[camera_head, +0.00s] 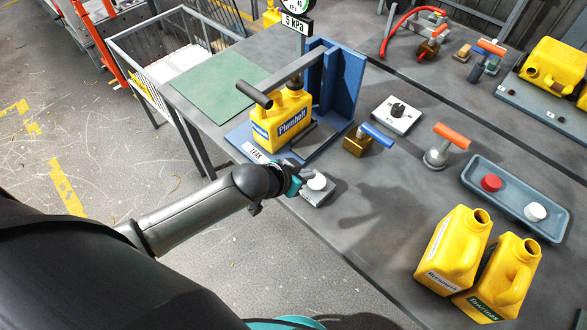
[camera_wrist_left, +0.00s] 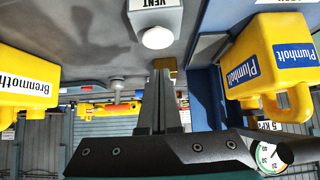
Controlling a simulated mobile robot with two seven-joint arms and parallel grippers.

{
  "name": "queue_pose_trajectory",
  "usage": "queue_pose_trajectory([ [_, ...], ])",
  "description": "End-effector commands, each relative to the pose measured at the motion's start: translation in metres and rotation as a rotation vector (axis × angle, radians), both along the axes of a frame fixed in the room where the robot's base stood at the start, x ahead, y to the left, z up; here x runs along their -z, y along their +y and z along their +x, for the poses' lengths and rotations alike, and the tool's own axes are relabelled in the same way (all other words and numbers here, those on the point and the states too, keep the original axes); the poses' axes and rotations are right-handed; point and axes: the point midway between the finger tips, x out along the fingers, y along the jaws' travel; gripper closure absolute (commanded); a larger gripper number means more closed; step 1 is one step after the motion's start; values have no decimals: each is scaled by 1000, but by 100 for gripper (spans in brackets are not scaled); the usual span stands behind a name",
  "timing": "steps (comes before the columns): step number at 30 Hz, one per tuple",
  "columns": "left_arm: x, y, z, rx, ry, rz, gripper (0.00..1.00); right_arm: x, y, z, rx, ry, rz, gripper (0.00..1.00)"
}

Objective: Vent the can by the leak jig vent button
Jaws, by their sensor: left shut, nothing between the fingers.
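The leak jig (camera_head: 335,85) is a blue frame with a LEAK label, and a yellow Plumholt can (camera_head: 280,122) stands upright in it under a dark-handled lever (camera_head: 280,84). The vent button (camera_head: 317,181) is a white dome on a small grey box at the table's front edge. The wrist view shows the button (camera_wrist_left: 158,38) on its VENT box (camera_wrist_left: 152,14) and the Plumholt can (camera_wrist_left: 265,62). My left gripper (camera_head: 303,178) is shut and empty, right beside the button; its closed fingertips (camera_wrist_left: 161,70) appear close to the dome. Contact cannot be told. My right gripper is out of view.
A gauge (camera_head: 297,22) marked 5 kPa stands behind the jig. A green mat (camera_head: 218,85) lies left.

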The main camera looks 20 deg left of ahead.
Motion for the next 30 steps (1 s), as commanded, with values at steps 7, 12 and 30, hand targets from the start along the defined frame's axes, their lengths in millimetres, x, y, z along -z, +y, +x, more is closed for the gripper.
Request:
queue_pose_trajectory([
  [7, -30, 9, -27, 1, -1, 1, 100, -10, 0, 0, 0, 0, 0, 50],
  [12, -41, 14, -37, 0, -2, 1, 100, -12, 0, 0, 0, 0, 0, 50],
  [30, -46, 15, -41, 0, -3, 0, 100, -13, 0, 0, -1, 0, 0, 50],
])
